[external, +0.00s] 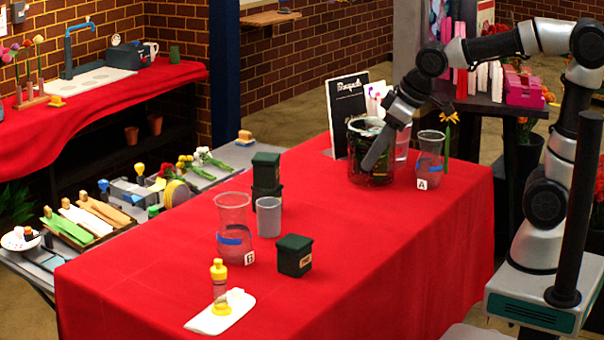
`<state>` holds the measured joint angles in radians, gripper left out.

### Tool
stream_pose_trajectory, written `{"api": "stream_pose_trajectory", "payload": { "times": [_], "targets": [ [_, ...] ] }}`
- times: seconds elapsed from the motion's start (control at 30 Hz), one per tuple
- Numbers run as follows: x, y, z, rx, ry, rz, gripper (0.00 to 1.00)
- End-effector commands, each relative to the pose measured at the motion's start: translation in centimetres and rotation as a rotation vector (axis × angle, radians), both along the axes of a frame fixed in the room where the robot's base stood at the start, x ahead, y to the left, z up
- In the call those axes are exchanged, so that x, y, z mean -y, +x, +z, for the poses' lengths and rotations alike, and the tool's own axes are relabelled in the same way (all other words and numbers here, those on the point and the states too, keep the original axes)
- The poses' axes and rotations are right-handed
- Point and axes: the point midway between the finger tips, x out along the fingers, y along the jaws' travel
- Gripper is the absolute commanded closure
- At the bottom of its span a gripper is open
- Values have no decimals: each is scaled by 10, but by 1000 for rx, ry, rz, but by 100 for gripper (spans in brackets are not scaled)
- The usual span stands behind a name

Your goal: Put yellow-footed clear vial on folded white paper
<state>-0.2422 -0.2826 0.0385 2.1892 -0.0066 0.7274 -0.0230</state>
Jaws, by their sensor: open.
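The clear vial (219,291) has a yellow foot and a yellow top. It stands upright on the folded white paper (238,302) at the near left corner of the red table. My gripper (376,158) is far from it, at the back right of the table, pointing down at the dark glass jar (358,172). The gripper is open, with nothing seen between its fingers. It overlaps the jar in this view, and I cannot tell whether they touch.
Beaker B (233,218), a grey cup (268,217) and a dark green box (295,256) stand behind the vial. Stacked green boxes (266,170) are further back. Beaker A (429,155) stands right of my gripper. The table's front right is clear.

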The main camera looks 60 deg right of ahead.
Motion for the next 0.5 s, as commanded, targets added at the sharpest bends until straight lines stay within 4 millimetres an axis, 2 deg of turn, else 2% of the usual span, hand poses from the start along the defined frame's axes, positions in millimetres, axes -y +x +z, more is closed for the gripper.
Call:
{"api": "stream_pose_trajectory", "payload": {
  "times": [0.03,0.1,0.2,0.33,0.5],
  "targets": [
    [31,-25,8,15,4,-66,58],
    [60,-58,6,6,6,-139,58],
    [88,-95,-2,-4,14,-222,58],
    [105,-125,-12,-15,21,-285,58],
    [110,-134,-16,-21,25,-305,58]
  ]
}}
